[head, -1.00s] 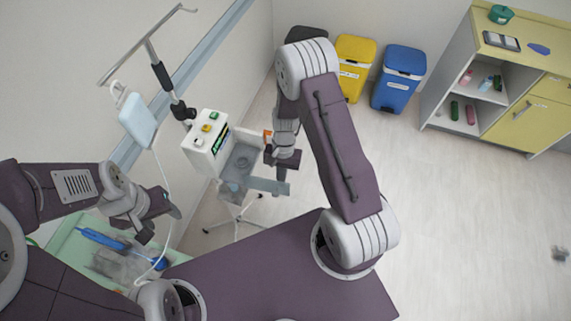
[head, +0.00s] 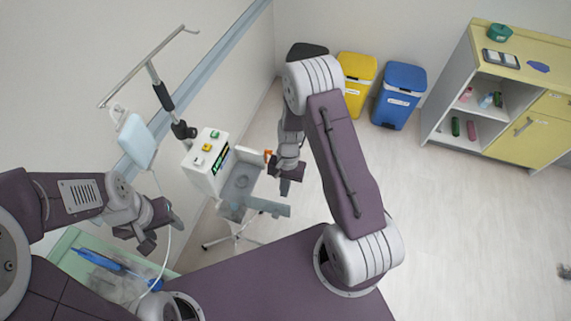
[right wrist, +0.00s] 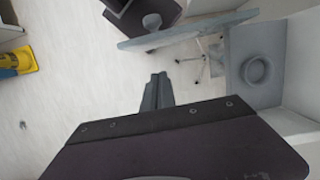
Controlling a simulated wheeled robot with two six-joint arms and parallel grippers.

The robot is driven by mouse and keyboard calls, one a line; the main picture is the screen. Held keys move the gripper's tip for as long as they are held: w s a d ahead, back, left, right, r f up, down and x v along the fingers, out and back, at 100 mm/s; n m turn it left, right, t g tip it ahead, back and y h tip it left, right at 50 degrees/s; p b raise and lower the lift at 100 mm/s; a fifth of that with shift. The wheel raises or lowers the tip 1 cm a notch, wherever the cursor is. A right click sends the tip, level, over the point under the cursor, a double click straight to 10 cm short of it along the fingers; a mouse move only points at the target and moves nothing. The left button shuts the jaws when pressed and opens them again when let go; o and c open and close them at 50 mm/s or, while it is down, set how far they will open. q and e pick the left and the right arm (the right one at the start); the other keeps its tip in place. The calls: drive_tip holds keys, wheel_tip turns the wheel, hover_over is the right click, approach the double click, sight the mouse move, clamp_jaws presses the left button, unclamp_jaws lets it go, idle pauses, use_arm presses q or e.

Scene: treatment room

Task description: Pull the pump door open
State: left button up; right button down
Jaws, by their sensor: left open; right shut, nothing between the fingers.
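The pump (head: 203,166) is a white box with green and yellow buttons and a lit display, at centre left in the head view. Its front stands open, and the grey cavity (head: 238,184) with a round part shows. The pump door (head: 268,207) is a grey panel swung out from the pump. It also shows edge-on in the right wrist view (right wrist: 190,35). My right gripper (head: 285,187) is shut and empty beside the door's outer end; its closed fingers (right wrist: 157,92) appear apart from the door. My left gripper (head: 163,236) is open and empty, left of the pump.
A drip bag (head: 137,141) hangs from a pole left of the pump, with a tube. A green-edged tray (head: 68,249) lies below my left gripper. Yellow (head: 357,76) and blue (head: 399,95) bins and a cabinet (head: 533,128) stand behind.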

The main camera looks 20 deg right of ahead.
drive_tip(key=w+b+v, duration=0.1)
drive_tip(key=b+v, duration=0.3)
drive_tip(key=v, duration=0.6)
use_arm(q)
wheel_tip(320, 180, down, 10)
drive_tip(key=b, duration=0.6)
drive_tip(key=shift+w+f, duration=0.25)
drive_tip(key=shift+w, duration=0.1)
use_arm(e)
drive_tip(key=s+f+n+t+h, duration=0.1)
drive_tip(key=s+f+n+t, duration=0.2)
drive_tip(key=s+n, duration=0.4)
drive_tip(key=s, duration=0.2)
drive_tip(key=shift+s, duration=0.4)
